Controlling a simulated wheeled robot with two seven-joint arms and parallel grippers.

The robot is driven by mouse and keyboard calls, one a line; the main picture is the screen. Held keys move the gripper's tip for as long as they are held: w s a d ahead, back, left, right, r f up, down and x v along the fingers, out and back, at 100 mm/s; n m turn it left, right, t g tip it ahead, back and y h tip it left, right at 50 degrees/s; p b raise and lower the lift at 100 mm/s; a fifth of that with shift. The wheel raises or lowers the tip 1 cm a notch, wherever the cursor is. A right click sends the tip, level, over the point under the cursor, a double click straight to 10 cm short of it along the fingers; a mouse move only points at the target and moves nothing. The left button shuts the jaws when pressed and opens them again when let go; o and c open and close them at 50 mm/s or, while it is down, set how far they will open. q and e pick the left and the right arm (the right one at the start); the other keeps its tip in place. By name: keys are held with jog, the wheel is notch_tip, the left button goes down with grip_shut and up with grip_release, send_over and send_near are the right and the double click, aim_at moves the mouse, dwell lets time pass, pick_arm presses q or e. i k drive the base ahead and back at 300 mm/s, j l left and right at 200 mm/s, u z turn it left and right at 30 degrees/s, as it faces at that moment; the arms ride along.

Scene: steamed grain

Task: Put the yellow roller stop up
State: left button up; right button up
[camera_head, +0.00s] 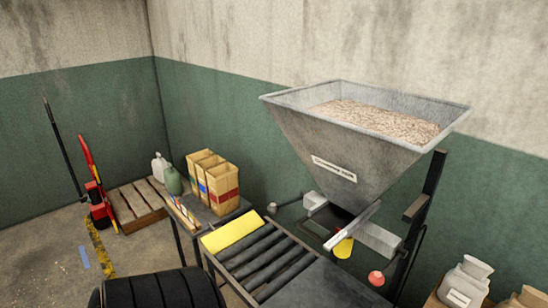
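The yellow roller stop (231,231) is a flat yellow plate at the left end of the roller conveyor (266,264), beside the dark rollers. It looks laid over rather than standing upright, though its exact tilt is hard to tell. Neither of my grippers shows in the head view.
A grey metal hopper (345,160) full of grain stands over the conveyor's right side. Under it hang a yellow paddle (343,248) and a red knob (376,278). Paper bags (214,183) stand on a side table behind the stop. A pallet (137,203) lies at the left.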

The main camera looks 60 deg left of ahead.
aim_at(221, 239)
jog(key=u, duration=2.45)
jog(key=i+j, duration=0.25)
jog(key=i, duration=0.2)
jog(key=i+j+u, duration=0.1)
jog(key=i, duration=0.4)
jog(key=i+j, duration=0.3)
jog(key=i, duration=0.15)
jog(key=i+j+u, duration=0.1)
jog(key=i, duration=0.4)
jog(key=j, duration=0.1)
